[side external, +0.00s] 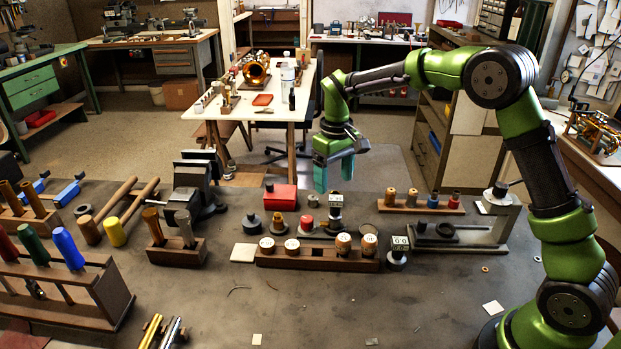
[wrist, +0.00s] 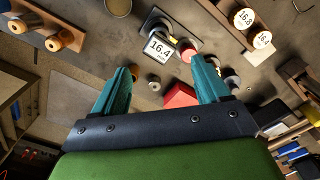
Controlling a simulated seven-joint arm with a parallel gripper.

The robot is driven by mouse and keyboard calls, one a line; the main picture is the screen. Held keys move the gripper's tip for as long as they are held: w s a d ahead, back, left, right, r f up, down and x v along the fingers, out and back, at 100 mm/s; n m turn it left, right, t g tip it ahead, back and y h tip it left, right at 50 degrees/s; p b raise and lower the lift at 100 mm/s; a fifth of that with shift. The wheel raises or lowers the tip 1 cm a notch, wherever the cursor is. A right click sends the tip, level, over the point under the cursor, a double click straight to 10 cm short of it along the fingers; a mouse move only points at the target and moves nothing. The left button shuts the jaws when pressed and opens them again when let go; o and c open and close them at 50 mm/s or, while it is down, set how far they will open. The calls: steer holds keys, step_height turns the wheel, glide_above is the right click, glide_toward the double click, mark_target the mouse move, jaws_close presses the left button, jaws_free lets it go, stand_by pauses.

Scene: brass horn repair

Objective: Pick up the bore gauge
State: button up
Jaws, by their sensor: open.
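A small gauge with a square white display reading 16.4 (wrist: 160,47) lies ahead of my fingertips in the wrist view, on a dark plate. In the side view a gauge with a white display (side external: 335,199) stands on the bench below my gripper, apparently the same one. A second display gauge (side external: 398,243) stands at the right end of the front wooden rack. I cannot tell for certain which is the bore gauge. My gripper (side external: 334,176) is open and empty above the bench. In the wrist view its teal fingers (wrist: 165,76) are spread, with the display between and beyond them.
A red box (side external: 280,196) and several small knobbed parts stand close around the gauge. A wooden rack (side external: 317,261) with number-topped plugs is in front. Another wooden rack (side external: 420,206) and a grey stand (side external: 470,241) are to the right. A vise (side external: 197,190) is left. The front bench is mostly clear.

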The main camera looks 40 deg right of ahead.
mark_target(335, 209)
step_height(335, 209, down, 4)
steer(key=shift+r, duration=0.15)
steer(key=shift+s+f, duration=0.15)
steer(key=shift+f, duration=0.75)
steer(key=shift+s+f, duration=0.2)
steer(key=shift+f, duration=0.7)
steer(key=shift+s+f, duration=0.15)
steer(key=shift+f, duration=0.75)
steer(key=c, duration=1.3)
step_height(335, 209, up, 9)
steer(key=shift+a+f, duration=0.1)
steer(key=s+a+n, duration=0.1)
steer(key=a+n, duration=0.1)
steer(key=a, duration=0.1)
steer(key=s+a+f+n, duration=0.1)
steer(key=s+a, duration=0.1)
steer(key=a, duration=0.1)
steer(key=s+a+f+n, duration=0.1)
steer(key=a+n, duration=0.1)
steer(key=a, duration=0.1)
steer(key=shift+s+a+f+n, duration=0.2)
steer(key=shift+a+n, duration=0.1)
steer(key=shift+a, duration=0.05)
